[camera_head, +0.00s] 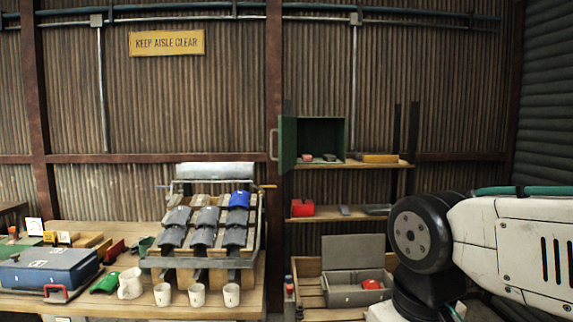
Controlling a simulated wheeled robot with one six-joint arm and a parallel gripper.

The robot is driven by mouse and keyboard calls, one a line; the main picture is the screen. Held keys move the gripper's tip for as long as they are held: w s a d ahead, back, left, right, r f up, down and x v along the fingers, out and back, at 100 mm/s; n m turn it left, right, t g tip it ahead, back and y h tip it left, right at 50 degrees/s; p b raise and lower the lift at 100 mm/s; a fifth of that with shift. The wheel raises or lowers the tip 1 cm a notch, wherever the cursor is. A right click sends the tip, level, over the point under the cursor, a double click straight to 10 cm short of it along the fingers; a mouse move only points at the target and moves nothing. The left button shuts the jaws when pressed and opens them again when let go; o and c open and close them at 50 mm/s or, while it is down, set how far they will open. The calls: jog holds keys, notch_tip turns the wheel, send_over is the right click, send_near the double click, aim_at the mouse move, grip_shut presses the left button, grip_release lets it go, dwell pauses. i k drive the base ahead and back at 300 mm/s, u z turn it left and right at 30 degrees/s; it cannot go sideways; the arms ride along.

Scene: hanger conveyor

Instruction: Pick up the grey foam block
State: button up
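I cannot single out the grey foam block with certainty. A small grey piece (345,210) lies on the lower wall shelf, right of a red box, and may be it. A flatter dark grey piece (377,209) lies on the same shelf, close to my arm. Both are too small to tell their material. My arm comes in from the right edge, with a black round joint in front of the shelf's right end. My gripper is out of view.
A wooden table (90,235) at left bears a blue case (48,268), a rack (205,262) with grey and blue pieces, and several white cups. A green cabinet (287,145) stands open on the upper shelf (365,164). A grey lidded box (340,298) sits below.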

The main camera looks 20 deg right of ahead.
aim_at(328, 158)
jog(key=z, duration=0.05)
jog(key=k, duration=0.35)
jog(key=u, duration=0.95)
jog(key=i, duration=1.65)
jog(key=z, duration=1.5)
jog(key=i, duration=0.6)
jog(key=z, duration=0.6)
